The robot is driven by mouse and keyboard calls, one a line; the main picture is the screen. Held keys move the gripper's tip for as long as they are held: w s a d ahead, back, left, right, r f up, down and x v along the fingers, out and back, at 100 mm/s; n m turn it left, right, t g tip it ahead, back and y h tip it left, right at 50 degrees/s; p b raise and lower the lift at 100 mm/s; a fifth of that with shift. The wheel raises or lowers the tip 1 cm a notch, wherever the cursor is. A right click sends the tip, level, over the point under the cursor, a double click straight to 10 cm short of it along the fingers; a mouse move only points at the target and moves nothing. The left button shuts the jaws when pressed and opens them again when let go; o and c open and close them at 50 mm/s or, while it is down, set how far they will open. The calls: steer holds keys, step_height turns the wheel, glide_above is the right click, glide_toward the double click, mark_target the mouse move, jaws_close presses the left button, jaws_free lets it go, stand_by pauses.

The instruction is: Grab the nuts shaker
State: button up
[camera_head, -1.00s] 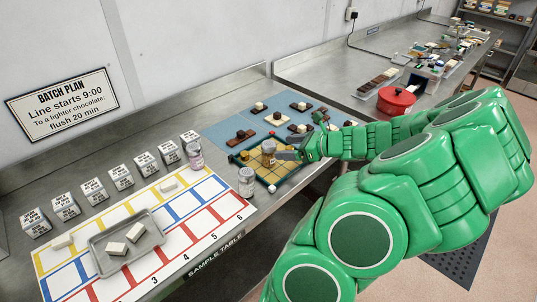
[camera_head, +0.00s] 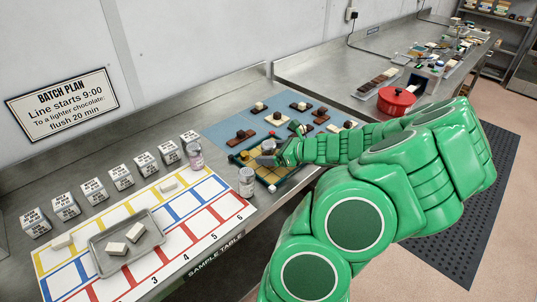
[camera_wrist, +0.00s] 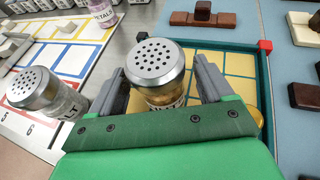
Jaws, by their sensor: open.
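The nuts shaker (camera_wrist: 158,66), a jar with a perforated metal lid, brown contents and a partly hidden label, stands on a yellow gridded board (camera_wrist: 232,66). In the wrist view it sits between the two fingers of my gripper (camera_wrist: 160,78), which is open around it. Small gaps seem to show at the sides; contact is hard to tell. In the head view my gripper (camera_head: 278,152) reaches in from the right and hides most of the shaker; its lid (camera_head: 268,145) shows.
A salt shaker (camera_wrist: 48,95) stands close on the left, and a petals shaker (camera_wrist: 103,12) stands farther back. The board has a raised green rim with a red corner block (camera_wrist: 265,45). Chocolate pieces lie on a blue mat (camera_head: 225,130) behind. A metal tray (camera_head: 150,257) holds white blocks.

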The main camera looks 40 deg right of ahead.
steer(key=shift+w+f, duration=0.1)
steer(key=shift+w, duration=0.15)
steer(key=c, duration=1.1)
steer(key=shift+r, duration=0.4)
step_height(320, 180, up, 2)
steer(key=shift+r, duration=0.1)
steer(key=s+a+r, duration=0.8)
steer(key=s+r, duration=0.2)
steer(key=s, duration=0.1)
steer(key=shift+a, duration=0.35)
